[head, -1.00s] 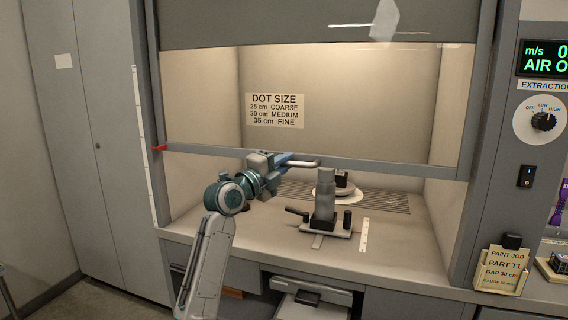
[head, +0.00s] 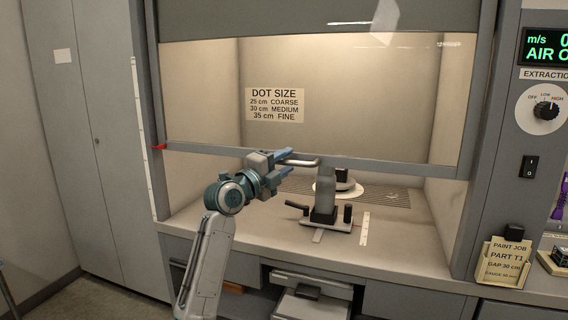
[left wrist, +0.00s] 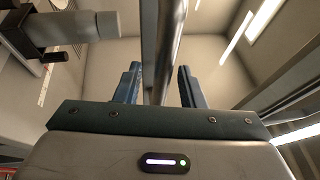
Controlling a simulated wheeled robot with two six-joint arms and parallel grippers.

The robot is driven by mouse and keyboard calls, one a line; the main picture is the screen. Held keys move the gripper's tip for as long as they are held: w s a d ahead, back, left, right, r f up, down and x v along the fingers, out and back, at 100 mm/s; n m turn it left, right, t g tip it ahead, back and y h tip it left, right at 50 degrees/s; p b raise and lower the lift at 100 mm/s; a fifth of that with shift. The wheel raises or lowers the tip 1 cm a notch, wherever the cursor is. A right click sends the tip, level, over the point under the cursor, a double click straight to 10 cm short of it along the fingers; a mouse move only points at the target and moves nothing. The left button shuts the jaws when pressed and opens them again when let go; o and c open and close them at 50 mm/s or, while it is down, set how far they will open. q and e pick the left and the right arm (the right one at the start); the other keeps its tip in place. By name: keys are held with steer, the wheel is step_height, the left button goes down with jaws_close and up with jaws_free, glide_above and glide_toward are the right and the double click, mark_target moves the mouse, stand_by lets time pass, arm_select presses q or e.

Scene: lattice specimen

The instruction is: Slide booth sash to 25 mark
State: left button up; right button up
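The booth sash is a clear panel with a grey bottom rail (head: 390,167) across the opening in the head view. A pale bar handle (head: 303,162) sits on the rail left of centre. My left gripper (head: 284,160) is at the handle's left end with its blue fingers apart. In the left wrist view the handle bar (left wrist: 163,45) runs between the open fingers (left wrist: 160,85), with a gap on each side. A red pointer (head: 159,147) at the rail's left end lies against a white scale strip (head: 142,110). Its marks are too small to read. My right gripper is not in view.
Inside the booth stand a grey clamp-like fixture (head: 325,205), a round turntable (head: 338,188) and a small white ruler (head: 365,229). A dot-size sign (head: 275,105) is on the back wall. A paint-job card (head: 507,262) stands at the right.

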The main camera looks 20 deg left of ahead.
arm_select(q)
steer(key=shift+s+a, duration=0.1)
steer(key=shift+s, duration=0.1)
steer(key=b+v, duration=0.2)
steer(key=v, duration=0.8)
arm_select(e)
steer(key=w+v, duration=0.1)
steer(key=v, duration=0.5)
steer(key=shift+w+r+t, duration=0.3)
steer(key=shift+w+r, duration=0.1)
